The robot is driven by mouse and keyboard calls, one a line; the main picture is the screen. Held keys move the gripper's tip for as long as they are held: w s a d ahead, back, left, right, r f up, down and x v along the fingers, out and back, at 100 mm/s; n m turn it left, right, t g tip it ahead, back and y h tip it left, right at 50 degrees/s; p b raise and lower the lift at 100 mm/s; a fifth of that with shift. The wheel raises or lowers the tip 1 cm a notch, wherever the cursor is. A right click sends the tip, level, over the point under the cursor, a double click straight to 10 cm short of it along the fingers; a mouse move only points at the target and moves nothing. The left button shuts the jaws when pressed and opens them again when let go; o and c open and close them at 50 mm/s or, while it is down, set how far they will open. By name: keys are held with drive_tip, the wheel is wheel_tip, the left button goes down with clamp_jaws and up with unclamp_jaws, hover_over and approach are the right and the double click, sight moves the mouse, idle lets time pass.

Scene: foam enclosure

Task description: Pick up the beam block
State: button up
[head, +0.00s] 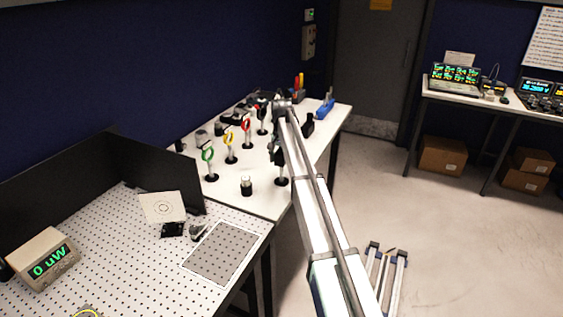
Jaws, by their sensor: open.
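My arm reaches from the bottom of the head view over the white table. A dark shape hanging beside the arm's far end appears to be my gripper (277,150), small and partly covered by the arm. It is open, and nothing is seen held in it. Directly below it a dark post on a round black base (281,182) stands on the table near the front edge. This may be the beam block, but I cannot tell for certain. Whether the gripper touches the post is too small to tell.
The white table (255,203) also holds green (208,156), yellow (229,138) and red (246,126) ringed mounts and a short cylinder (246,186). A perforated bench (115,250) with a power meter (43,259) stands at left. Floor at right is mostly open.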

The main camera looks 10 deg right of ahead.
clamp_jaws()
drive_tip(key=shift+r, duration=0.1)
